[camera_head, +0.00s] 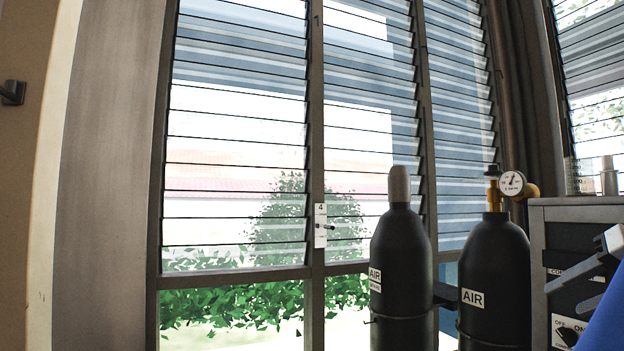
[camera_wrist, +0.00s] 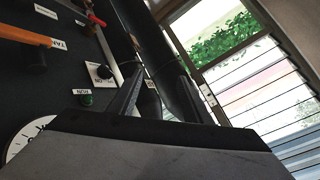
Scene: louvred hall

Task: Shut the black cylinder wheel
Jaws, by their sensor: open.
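Two black cylinders labelled AIR stand before the window in the head view. The right cylinder (camera_head: 494,280) has a brass valve (camera_head: 493,193) with a small dark top, perhaps the wheel, and a round white gauge (camera_head: 512,183) beside it. The left cylinder (camera_head: 401,275) has a grey cap (camera_head: 399,184). I cannot make out the wheel's details. My gripper (camera_head: 568,288) is at the right edge, in front of the cabinet, lower than the valve and right of it.
A cabinet (camera_head: 578,213) stands right of the cylinders. A louvred window (camera_head: 238,140) fills the back.

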